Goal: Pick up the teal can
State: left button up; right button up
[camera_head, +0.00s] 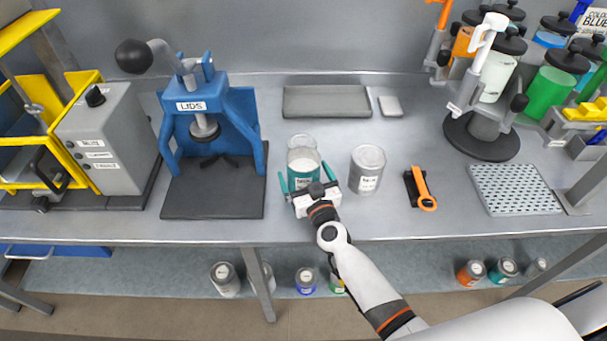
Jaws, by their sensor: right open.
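The gripper hides the can's lower front. I cannot tell whether the fingers touch it. Another teal can (504,268) sits on the lower shelf at the right. My left gripper is not in view.
The blue lid press (212,130) is at the left. An orange-handled tool (421,188) lies further right. A shallow tray (326,101) lies behind.

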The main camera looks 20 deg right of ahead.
jog(key=shift+w, duration=0.7)
jog(key=shift+s, duration=0.1)
jog(key=shift+c, duration=1.1)
jog(key=c, duration=0.9)
jog(key=shift+c, duration=0.9)
jog(key=shift+r, duration=0.2)
